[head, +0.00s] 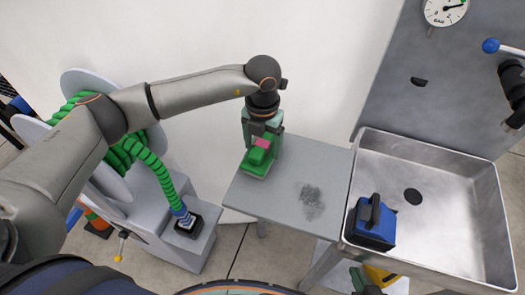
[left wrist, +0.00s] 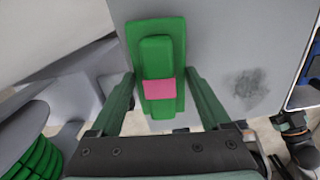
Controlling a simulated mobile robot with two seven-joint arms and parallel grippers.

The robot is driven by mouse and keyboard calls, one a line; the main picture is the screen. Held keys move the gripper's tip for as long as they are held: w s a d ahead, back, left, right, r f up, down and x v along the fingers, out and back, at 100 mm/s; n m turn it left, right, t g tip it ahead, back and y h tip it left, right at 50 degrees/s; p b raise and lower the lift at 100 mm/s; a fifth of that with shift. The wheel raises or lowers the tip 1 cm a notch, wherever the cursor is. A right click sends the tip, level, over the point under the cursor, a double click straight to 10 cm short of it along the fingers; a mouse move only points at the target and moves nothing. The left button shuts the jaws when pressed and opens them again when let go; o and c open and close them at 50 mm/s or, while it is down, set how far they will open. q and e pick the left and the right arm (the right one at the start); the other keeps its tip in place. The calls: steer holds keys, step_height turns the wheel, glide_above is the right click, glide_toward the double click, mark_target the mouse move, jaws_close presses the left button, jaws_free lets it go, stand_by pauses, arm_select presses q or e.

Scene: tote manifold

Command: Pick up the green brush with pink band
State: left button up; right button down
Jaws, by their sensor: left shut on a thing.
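The green brush with the pink band (head: 256,168) is at the left side of the small grey table (head: 305,160). My left gripper (head: 262,143) comes down over it from above and is shut on it. In the left wrist view the brush (left wrist: 155,50) lies between the two green fingers of the gripper (left wrist: 160,82), with the pink band near the fingertips. I cannot tell whether its underside touches the table. Part of my right gripper (head: 368,280) shows at the bottom edge in the head view; its jaw state is unclear.
A dark smudge (head: 311,200) marks the table top. To the right is a metal sink (head: 440,190) with a blue, black-handled object (head: 375,222) at its near left corner. A reel with green hose (head: 130,150) stands at the left. A pale wall is behind.

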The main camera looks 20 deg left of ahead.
mark_target(263, 143)
arm_select(q)
steer(key=shift+c, duration=0.9)
steer(key=shift+r, duration=0.15)
steer(key=shift+r, duration=0.3)
step_height(263, 143, up, 2)
steer(key=shift+r, duration=0.1)
steer(key=s+d+r+b, duration=0.1)
steer(key=s+d+r, duration=0.7)
steer(key=s+r, duration=0.2)
steer(key=shift+s+d, duration=0.25)
steer(key=shift+s, duration=0.35)
